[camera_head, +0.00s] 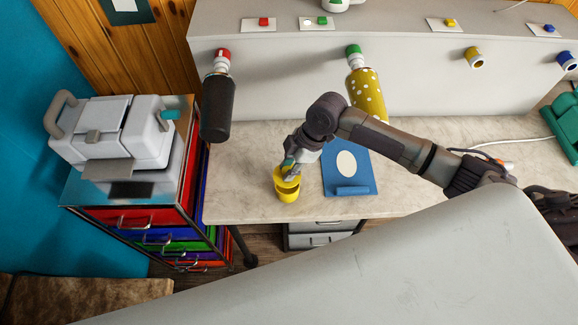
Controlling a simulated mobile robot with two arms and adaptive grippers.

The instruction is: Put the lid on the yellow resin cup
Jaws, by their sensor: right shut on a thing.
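The yellow resin cup (287,194) stands upright on the marble-patterned worktop near its front edge. My right gripper (289,168) points down directly over the cup. It is shut on a yellow round piece (286,181), which looks like the lid, at the height of the cup's rim. The fingers partly hide this piece. I cannot tell whether it is seated on the rim or just above it. My left gripper is not in view.
A blue board (361,178) with a white oval lies right of the cup. A grey machine (110,130) sits on a drawer cabinet at left. The worktop left of the cup is clear.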

